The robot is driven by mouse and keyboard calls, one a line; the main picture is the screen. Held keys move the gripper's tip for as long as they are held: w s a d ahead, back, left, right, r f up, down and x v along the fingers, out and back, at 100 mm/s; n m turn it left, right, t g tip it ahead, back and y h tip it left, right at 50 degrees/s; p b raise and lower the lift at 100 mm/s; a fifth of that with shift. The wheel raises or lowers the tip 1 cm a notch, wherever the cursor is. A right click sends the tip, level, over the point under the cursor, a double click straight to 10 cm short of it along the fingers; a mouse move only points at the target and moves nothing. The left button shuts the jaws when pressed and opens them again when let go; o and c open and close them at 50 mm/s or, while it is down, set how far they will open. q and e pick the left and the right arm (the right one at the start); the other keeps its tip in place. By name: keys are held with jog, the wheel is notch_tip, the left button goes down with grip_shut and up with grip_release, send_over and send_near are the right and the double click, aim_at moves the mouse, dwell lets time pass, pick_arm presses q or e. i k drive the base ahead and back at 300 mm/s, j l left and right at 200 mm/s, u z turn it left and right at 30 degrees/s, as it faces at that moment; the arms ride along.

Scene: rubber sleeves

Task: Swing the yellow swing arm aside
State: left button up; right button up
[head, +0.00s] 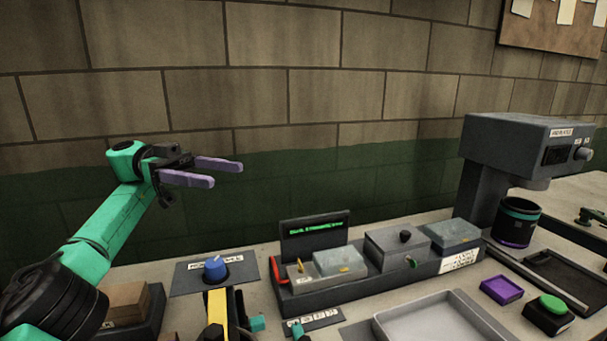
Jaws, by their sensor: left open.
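The yellow swing arm (217,309) is at the bottom, left of centre, just in front of a blue knob (215,268) on a dark labelled plate. Its near end is cut off by the lower picture edge, with a black part over it. My left gripper (226,172) is raised in front of the wall, well above the swing arm and apart from it. Its two purple fingers are spread and point right, with nothing between them. My right gripper is not in view.
A dark rack with several grey boxes (397,247) and a small green-text display (314,238) stands right of the knob. Farther right are a grey machine (520,150), a purple block (501,289) and a green button (552,304). An empty grey tray (385,325) lies in front.

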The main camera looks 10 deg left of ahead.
aim_at(218, 329)
jog(key=k, duration=2)
